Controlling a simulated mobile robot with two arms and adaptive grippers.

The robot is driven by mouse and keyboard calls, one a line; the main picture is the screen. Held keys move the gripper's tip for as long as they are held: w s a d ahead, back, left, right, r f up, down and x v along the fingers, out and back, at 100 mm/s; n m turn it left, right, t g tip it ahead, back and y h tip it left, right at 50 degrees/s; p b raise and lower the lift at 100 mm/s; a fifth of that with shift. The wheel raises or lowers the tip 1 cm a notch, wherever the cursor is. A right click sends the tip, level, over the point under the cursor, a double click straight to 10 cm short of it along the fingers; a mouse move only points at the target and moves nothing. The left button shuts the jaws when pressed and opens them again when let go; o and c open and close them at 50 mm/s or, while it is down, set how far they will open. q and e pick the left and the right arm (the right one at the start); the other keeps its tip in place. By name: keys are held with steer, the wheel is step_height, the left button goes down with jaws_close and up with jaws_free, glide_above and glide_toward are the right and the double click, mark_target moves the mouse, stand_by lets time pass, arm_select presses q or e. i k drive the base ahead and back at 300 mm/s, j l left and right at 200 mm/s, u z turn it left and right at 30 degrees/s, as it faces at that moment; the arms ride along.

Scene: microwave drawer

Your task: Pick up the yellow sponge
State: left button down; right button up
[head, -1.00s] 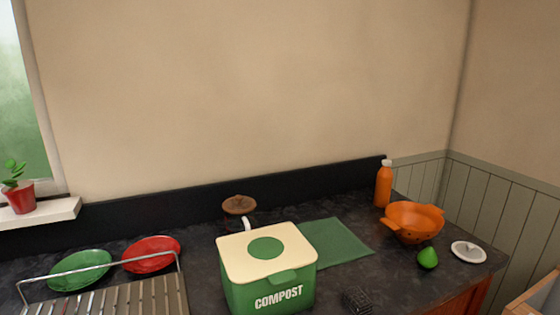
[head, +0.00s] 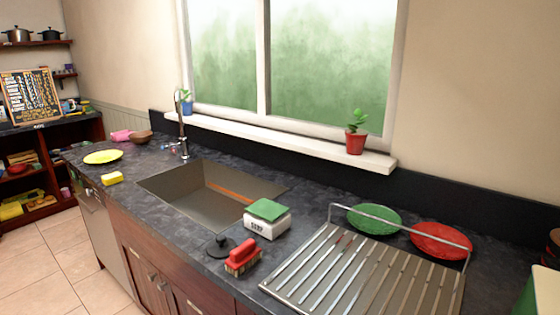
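A small yellow sponge (head: 112,178) lies on the dark countertop near its front edge, left of the sink and in front of a yellow plate. Nothing touches it that I can see. Neither of my grippers shows in the head view.
The steel sink (head: 205,190) with its tap (head: 181,125) is right of the sponge. A yellow plate (head: 103,156), a pink item (head: 121,136) and a brown bowl (head: 141,137) stand behind it. A red brush (head: 242,256), a soap box (head: 266,220) and a drying rack (head: 350,275) are further right.

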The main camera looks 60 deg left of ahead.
mark_target(114, 177)
steer(key=u, duration=3.05)
